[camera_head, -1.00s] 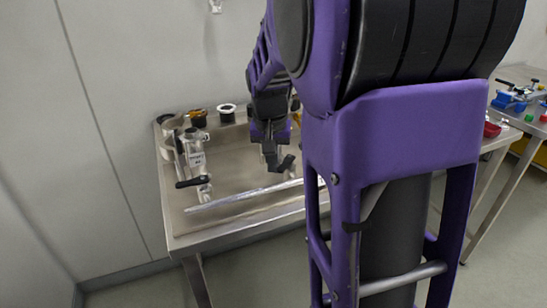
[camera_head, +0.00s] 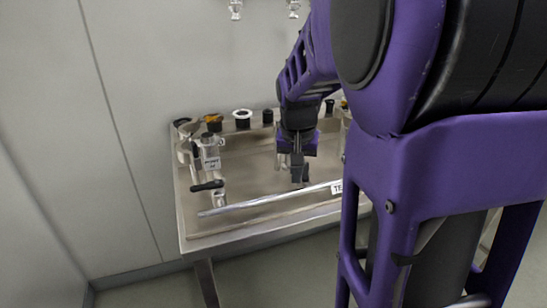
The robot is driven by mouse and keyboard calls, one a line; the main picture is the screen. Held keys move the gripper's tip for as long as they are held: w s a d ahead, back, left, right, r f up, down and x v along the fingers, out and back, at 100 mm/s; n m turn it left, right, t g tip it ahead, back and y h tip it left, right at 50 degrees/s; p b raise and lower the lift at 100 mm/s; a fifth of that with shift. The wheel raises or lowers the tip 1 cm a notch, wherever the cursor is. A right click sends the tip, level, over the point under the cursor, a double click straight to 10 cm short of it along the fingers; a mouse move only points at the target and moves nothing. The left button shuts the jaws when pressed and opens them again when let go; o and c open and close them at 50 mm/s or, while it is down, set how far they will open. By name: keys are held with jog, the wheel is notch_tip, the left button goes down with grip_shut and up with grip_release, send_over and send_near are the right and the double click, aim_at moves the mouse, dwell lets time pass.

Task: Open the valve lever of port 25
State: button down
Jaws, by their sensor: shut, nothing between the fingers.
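A metal valve (camera_head: 210,152) with a small pale label stands at the left of the steel worktable (camera_head: 250,175). The label is too small to read, so I cannot tell whether it is port 25. A black-handled lever (camera_head: 207,186) sits low at the front of this valve, its handle lying roughly sideways. My gripper (camera_head: 299,179) is to the right of the lever, clearly apart from it in the picture. Its dark fingers point down and are shut on nothing. My arm hides the right part of the table.
A long metal bar (camera_head: 265,199) runs along the table's front, with a partly hidden "TE" label at its right. Several fittings, including a white-topped one (camera_head: 243,119), line the back edge. A wall stands behind. The tabletop between valve and gripper looks mostly clear.

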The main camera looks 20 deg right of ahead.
jog(key=shift+s+d, duration=0.2)
dwell(0.3)
jog(key=shift+s+d, duration=0.3)
jog(key=shift+d, duration=0.1)
jog(key=shift+a, duration=0.15)
jog(key=shift+w+a, duration=0.15)
jog(key=shift+a, duration=0.3)
jog(key=w+p+v, duration=0.1)
jog(key=p+v, duration=0.5)
jog(key=shift+w+d+r, duration=0.15)
jog(key=shift+d+r, duration=0.2)
jog(key=shift+r, duration=0.25)
